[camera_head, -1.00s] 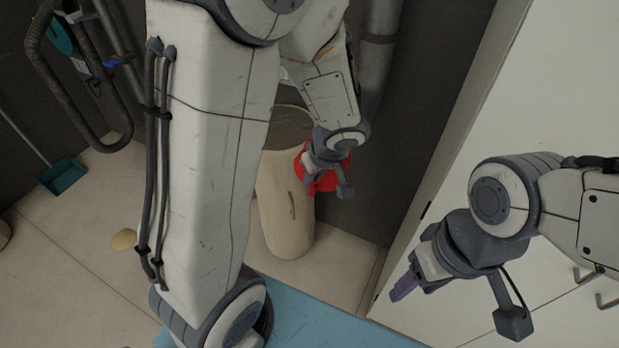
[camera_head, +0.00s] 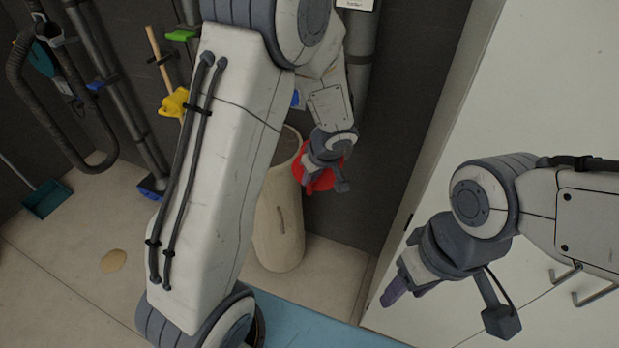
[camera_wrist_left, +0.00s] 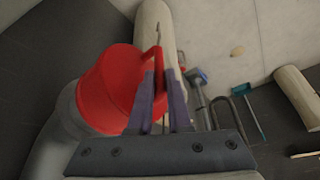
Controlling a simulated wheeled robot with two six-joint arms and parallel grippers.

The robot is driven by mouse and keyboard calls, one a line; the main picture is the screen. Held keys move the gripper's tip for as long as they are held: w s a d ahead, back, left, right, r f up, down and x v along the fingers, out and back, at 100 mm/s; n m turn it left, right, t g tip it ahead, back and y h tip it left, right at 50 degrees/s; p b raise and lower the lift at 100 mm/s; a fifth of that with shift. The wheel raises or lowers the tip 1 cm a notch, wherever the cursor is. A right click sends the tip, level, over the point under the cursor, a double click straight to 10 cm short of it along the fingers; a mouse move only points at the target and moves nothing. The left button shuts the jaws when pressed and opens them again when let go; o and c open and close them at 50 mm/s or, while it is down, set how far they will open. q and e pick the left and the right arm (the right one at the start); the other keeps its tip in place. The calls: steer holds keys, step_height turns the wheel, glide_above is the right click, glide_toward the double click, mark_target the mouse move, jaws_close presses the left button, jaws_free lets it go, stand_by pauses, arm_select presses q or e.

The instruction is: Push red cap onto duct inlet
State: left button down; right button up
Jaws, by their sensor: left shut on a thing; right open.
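The red cap (camera_head: 326,180) is low by the dark wall, partly covered by my left gripper (camera_head: 318,166). In the left wrist view the cap (camera_wrist_left: 105,90) is round with a raised handle. The purple fingers of my left gripper (camera_wrist_left: 162,95) are shut on that handle. A grey duct (camera_wrist_left: 58,140) lies right behind the cap there, its end hidden by the cap. I cannot tell whether the cap is seated on it. A grey vertical pipe (camera_head: 361,70) shows in the head view, its lower part hidden. My right gripper (camera_head: 391,294) is open and empty, by the white cabinet.
A tall beige bin (camera_head: 280,232) stands just left of the cap. A white cabinet (camera_head: 530,90) with handles fills the right side. Hoses, a yellow item (camera_head: 174,103) and a teal dustpan (camera_head: 47,199) are along the left wall. Floor at the lower left is mostly clear.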

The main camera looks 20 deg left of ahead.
arm_select(q)
steer(key=shift+d+r+m+b, duration=0.3)
steer(key=shift+d, duration=0.05)
stand_by(0.6)
steer(key=shift+a+f, duration=0.1)
steer(key=shift+a, duration=0.05)
stand_by(0.3)
steer(key=shift+a+b, duration=0.25)
steer(key=shift+b, duration=0.25)
steer(key=shift+w, duration=0.65)
steer(key=shift+w+d, duration=0.1)
steer(key=shift+w, duration=0.3)
stand_by(0.5)
steer(key=shift+w, duration=0.3)
steer(key=shift+w+b, duration=0.65)
steer(key=shift+b, duration=0.05)
stand_by(0.5)
